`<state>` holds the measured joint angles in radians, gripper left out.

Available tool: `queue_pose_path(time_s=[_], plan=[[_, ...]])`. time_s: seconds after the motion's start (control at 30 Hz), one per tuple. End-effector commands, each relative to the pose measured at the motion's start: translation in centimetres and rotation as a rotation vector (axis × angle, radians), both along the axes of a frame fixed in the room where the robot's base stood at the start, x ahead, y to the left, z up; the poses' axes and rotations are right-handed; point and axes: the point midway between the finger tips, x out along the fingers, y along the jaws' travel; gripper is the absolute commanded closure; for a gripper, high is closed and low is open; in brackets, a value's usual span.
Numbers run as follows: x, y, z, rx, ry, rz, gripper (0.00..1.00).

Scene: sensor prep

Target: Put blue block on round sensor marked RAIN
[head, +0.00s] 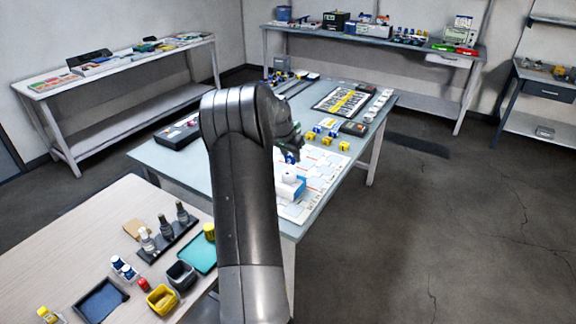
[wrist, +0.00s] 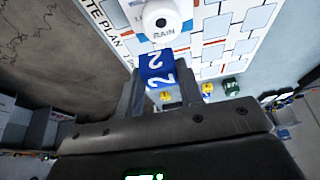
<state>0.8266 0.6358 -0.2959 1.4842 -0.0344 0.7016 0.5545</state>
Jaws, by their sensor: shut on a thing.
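In the wrist view, my gripper (wrist: 158,78) is shut on a blue block (wrist: 155,63) with white 2s on its faces. The round white sensor (wrist: 160,19) is at the top of that view, with RAIN printed below its dome. The block appears just short of the sensor in the picture; the height gap between them is unclear. In the head view, the sensor (head: 289,174) sits on a white and blue base on the sheet, and the blue block (head: 290,157) shows just above it. My arm hides part of this area and most of my gripper.
A printed white plan sheet (head: 323,168) lies on the blue-grey table (head: 357,143). Several yellow blocks (head: 327,141) stand behind the sensor. A dark tray (head: 178,133) lies at the table's left. A wooden table (head: 60,262) with bottles and bins is at front left.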

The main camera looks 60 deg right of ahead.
Motion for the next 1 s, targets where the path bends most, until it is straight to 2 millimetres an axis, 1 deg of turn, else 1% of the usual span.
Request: queue_pose_path(time_s=[0.03, 0.1, 0.23, 0.47, 0.83, 0.87, 1.0], plan=[[0.6, 0.0, -0.3, -0.001, 0.0, 0.001, 0.88], [1.0, 0.0, -0.6, 0.0, 0.0, -0.001, 0.88], [1.2, 0.0, -1.4, 0.001, 0.0, -0.001, 0.88], [1.1, 0.0, -4.5, 0.001, 0.001, -0.001, 0.88], [1.2, 0.0, -5.0, -0.001, 0.0, -0.001, 0.88], [1.2, 0.0, -5.0, -0.001, -0.001, -0.001, 0.65], [1.2, 0.0, -5.0, -0.001, -0.001, -0.001, 0.54]])
